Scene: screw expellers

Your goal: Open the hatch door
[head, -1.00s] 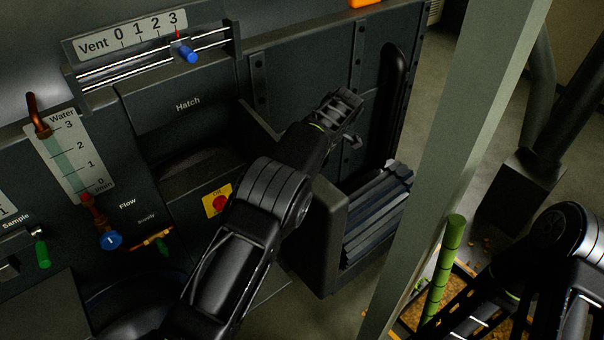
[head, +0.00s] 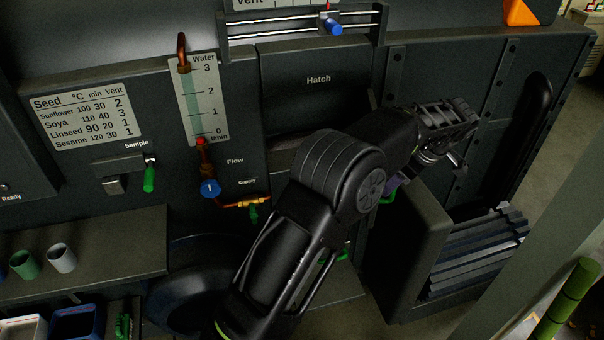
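The panel labelled Hatch (head: 318,80) is on the dark machine front in the head view. Below the label is a dark recess (head: 288,140), partly behind my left arm. A dark slanted edge shows at the recess's right side, and my arm hides most of what lies below it. I cannot tell how far the hatch door is open. My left gripper (head: 452,140) is to the right of the recess, in front of the machine's right panel. Its fingertips are too dark to tell whether they are apart. My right gripper is out of view.
The water gauge (head: 195,100) and blue flow knob (head: 210,188) are left of the hatch. Cups (head: 62,258) stand on a shelf at the lower left. A blue vent slider (head: 334,27) is above.

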